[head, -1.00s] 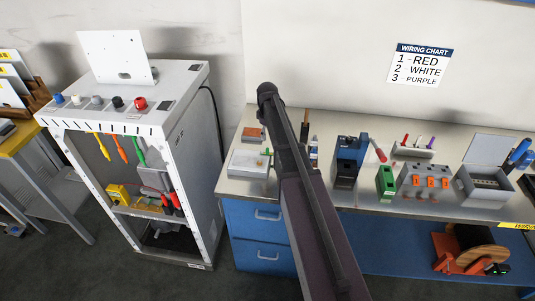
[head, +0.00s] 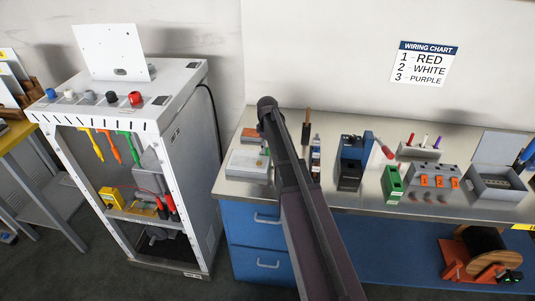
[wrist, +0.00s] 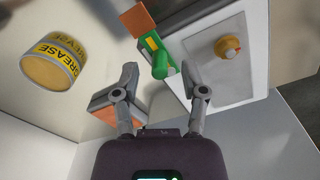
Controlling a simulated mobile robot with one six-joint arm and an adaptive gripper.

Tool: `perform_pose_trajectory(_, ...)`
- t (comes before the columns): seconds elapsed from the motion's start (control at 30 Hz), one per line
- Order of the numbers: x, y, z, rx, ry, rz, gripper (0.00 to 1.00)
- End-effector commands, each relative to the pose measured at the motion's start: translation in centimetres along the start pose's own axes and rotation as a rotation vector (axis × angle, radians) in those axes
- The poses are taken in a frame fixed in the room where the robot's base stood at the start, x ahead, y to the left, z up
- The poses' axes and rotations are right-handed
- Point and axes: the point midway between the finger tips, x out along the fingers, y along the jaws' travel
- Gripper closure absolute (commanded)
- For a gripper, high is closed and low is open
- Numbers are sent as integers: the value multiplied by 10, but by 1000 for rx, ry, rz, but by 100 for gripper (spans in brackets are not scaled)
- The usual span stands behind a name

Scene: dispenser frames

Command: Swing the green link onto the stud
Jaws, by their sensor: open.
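In the wrist view, the green link (wrist: 162,62) lies at the edge of a pale plate (wrist: 215,85), with a yellow mark on it. A brass-coloured round stud (wrist: 228,47) stands on the plate to its right. The link is apart from the stud. My gripper (wrist: 160,72) is open, one finger to each side of the link's near end in the picture; I cannot tell if either finger touches it. In the head view, the stud plate (head: 245,168) sits on the bench's left end; my arm hides the gripper.
A yellow grease can (wrist: 52,60) and an orange block (wrist: 138,18) show in the wrist view. On the bench stand a blue device (head: 352,160), a green block (head: 392,184) and a grey switch box (head: 432,195). A white cabinet (head: 185,165) stands to the left.

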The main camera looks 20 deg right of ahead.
Motion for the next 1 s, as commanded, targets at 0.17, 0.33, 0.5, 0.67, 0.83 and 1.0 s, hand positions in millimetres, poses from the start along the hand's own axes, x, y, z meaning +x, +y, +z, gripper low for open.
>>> perform_pose_trajectory(0.17, 11, 0, 0, 0, 0, 0, 45)
perform_pose_trajectory(0.33, 13, 0, 0, 0, 0, 0, 45)
perform_pose_trajectory(0.5, 12, 0, 0, 0, 0, 0, 45)
perform_pose_trajectory(0.67, 12, 0, 0, 0, 0, 0, 53)
perform_pose_trajectory(0.83, 12, 0, 0, 0, 0, 0, 100)
perform_pose_trajectory(1.0, 12, 0, 0, 0, 0, 0, 100)
